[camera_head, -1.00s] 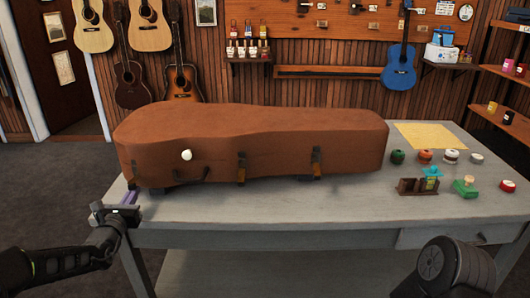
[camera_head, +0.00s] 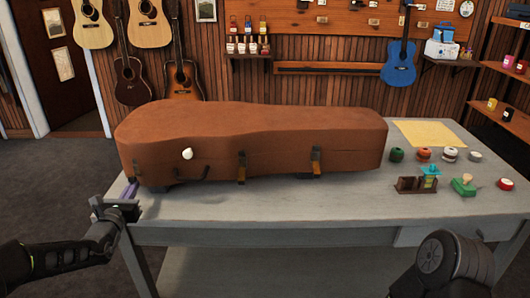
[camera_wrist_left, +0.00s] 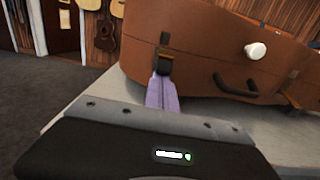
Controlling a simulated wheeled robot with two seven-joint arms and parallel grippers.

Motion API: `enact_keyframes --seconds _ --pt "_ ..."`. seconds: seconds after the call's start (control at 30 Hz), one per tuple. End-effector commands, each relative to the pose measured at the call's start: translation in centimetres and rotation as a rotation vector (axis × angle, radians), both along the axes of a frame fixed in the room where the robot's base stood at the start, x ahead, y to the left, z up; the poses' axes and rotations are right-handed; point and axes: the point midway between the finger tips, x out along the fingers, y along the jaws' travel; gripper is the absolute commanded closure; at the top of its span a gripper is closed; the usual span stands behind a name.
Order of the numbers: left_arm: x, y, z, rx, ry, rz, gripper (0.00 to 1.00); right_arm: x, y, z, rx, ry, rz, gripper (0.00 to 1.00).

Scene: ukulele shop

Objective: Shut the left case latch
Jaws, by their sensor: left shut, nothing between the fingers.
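A brown guitar case (camera_head: 340,135) lies closed on the grey workbench. Its left latch (camera_head: 134,170) is a small dark piece at the left end of the front side; it also shows in the left wrist view (camera_wrist_left: 164,64). My left gripper (camera_head: 132,190) is shut and empty, just below and in front of this latch. In the left wrist view its purple fingers (camera_wrist_left: 161,92) point at the latch's lower end; I cannot tell whether they touch it. My right gripper is out of view.
A middle latch (camera_head: 241,167), a right latch (camera_head: 316,161), a dark handle (camera_head: 190,178) and a white knob (camera_head: 187,154) are on the case front. Small jars and stamps (camera_head: 463,187) stand at the bench's right. The front strip of bench (camera_head: 270,210) is clear.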

Motion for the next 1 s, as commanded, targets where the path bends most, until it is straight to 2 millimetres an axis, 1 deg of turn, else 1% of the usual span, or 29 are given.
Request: enact_keyframes --seconds 0.7,0.87,1.0 --pt "-1.1 0.0 2.8 0.001 -0.001 0.0 1.0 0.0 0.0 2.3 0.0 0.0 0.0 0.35" --pt "-1.2 0.0 2.5 0.0 -0.001 0.0 1.0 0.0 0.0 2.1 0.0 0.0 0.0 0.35" --pt "-1.9 0.0 2.5 0.0 0.001 0.0 1.0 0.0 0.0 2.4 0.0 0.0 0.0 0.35"
